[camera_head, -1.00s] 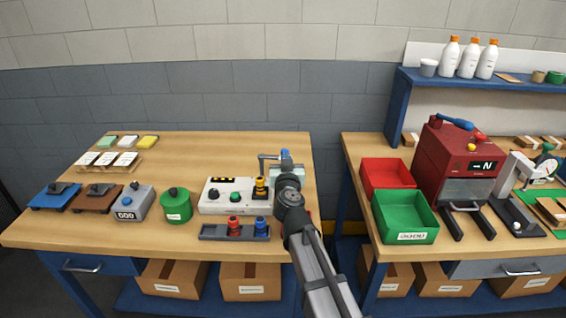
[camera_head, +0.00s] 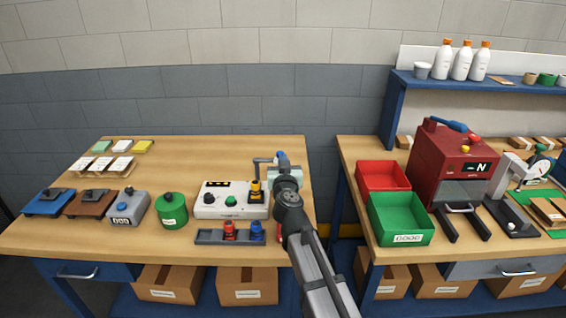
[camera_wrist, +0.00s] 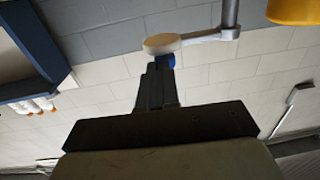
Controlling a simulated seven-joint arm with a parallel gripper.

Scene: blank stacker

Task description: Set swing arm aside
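The swing arm (camera_head: 265,160) is a thin grey arm on a post at the back right of the white control box (camera_head: 213,212). It also shows in the wrist view as a pale arm (camera_wrist: 200,37) running from a grey post to a round pale end (camera_wrist: 160,44). A blue knob (camera_wrist: 166,61) sits at that end; its blue also shows in the head view (camera_head: 281,155). My gripper (camera_wrist: 162,65) has its fingers close together at the blue knob and looks shut on it. In the head view my wrist hides the fingertips.
A yellow part (camera_head: 255,188) stands on the box beside my wrist. A dark holder (camera_head: 207,237) with a red and a blue piece lies in front. A green pot (camera_head: 171,209) stands to the left. The table behind the box is clear. Red (camera_head: 383,176) and green bins are on the right bench.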

